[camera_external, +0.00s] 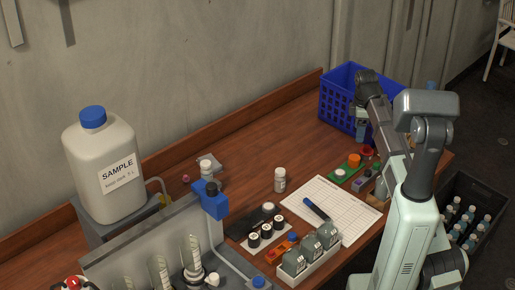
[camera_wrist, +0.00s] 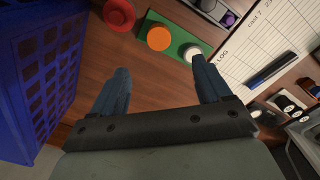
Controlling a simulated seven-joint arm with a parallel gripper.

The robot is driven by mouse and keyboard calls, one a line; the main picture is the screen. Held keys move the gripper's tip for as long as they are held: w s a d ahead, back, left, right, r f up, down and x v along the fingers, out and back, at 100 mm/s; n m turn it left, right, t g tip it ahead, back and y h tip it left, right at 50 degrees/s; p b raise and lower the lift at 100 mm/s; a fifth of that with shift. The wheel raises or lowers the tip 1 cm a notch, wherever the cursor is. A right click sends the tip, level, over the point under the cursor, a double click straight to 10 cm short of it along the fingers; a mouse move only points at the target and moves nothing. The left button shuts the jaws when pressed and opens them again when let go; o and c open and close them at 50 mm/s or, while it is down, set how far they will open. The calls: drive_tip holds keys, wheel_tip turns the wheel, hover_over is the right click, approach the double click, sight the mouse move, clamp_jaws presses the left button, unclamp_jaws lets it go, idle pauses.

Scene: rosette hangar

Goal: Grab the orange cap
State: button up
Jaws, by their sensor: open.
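The orange cap (camera_wrist: 159,38) sits on a green strip (camera_wrist: 174,43) in the wrist view, with a white cap (camera_wrist: 192,53) beside it on the same strip. The orange cap (camera_external: 353,159) also shows in the external view, on the right part of the table. My gripper (camera_wrist: 160,66) is open and empty, and the orange cap appears beyond and between its fingertips. In the external view my gripper (camera_external: 361,132) is above the table near the strip, apart from the cap.
A blue basket (camera_wrist: 25,75) stands close at the left in the wrist view. A red round piece (camera_wrist: 119,12) lies near the strip. A log sheet (camera_external: 338,218) with a blue pen (camera_external: 316,208) lies nearby. A white bottle (camera_external: 280,180) stands mid-table.

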hover_over(351, 157)
wheel_tip(351, 157, down, 8)
drive_tip(key=shift+s+d+r, duration=0.15)
drive_tip(key=shift+r, duration=0.05)
drive_tip(key=shift+w+f, duration=0.2)
drive_tip(key=shift+f, duration=2.9)
drive_tip(key=c, duration=1.1)
drive_tip(key=shift+r, duration=0.1)
